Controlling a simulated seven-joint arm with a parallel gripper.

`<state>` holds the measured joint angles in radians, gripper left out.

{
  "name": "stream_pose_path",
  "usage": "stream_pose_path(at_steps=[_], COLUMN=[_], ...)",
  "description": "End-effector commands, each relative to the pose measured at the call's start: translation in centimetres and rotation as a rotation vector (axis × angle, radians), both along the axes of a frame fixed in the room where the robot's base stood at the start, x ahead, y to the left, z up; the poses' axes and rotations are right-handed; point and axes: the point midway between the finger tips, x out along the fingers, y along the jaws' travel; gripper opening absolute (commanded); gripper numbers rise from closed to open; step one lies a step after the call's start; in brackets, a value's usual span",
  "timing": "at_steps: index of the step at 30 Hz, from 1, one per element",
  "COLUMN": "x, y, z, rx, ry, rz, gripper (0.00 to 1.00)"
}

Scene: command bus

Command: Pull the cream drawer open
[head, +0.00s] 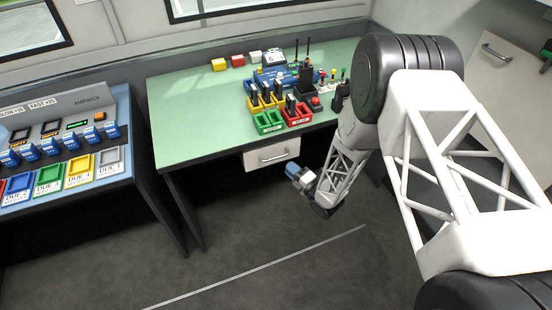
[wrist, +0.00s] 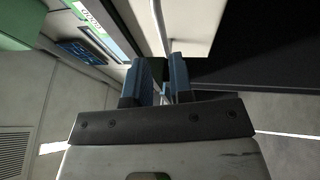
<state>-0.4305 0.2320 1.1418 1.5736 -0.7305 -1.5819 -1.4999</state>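The cream drawer (head: 262,163) sits under the green-topped desk, with a silver bar handle (head: 275,158) on its front. It looks shut. My gripper (head: 290,170), with blue fingers, is just below and right of the handle in the head view. In the wrist view, the two blue fingers (wrist: 160,82) stand apart with a gap between them. The cream drawer front (wrist: 192,28) lies beyond the fingertips, and a thin pale bar, apparently the handle (wrist: 160,25), runs toward the gap. I see nothing gripped. Whether the fingers touch the bar cannot be told.
The green desk (head: 190,110) holds red, green and yellow trays, blue devices and coloured blocks toward its right. A console (head: 60,135) with coloured bins stands on the left. Another cabinet (head: 500,90) with a handle is at the right. The floor before the desk is clear.

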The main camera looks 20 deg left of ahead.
Motion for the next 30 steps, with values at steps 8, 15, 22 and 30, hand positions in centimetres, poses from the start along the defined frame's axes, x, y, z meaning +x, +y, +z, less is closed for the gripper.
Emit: stream_pose_path(at_steps=[8, 15, 22, 30], x=[-0.6, -0.5, -0.1, 1.1], y=[0.2, 0.3, 1.4, 4.2], z=[-0.5, -0.5, -0.3, 0.3], rx=[0.012, 0.011, 0.01, 0.012], ry=[-0.017, -0.015, -0.014, -0.016], rz=[0.012, 0.011, 0.013, 0.014], gripper=[0.21, 0.21, 0.21, 0.21])
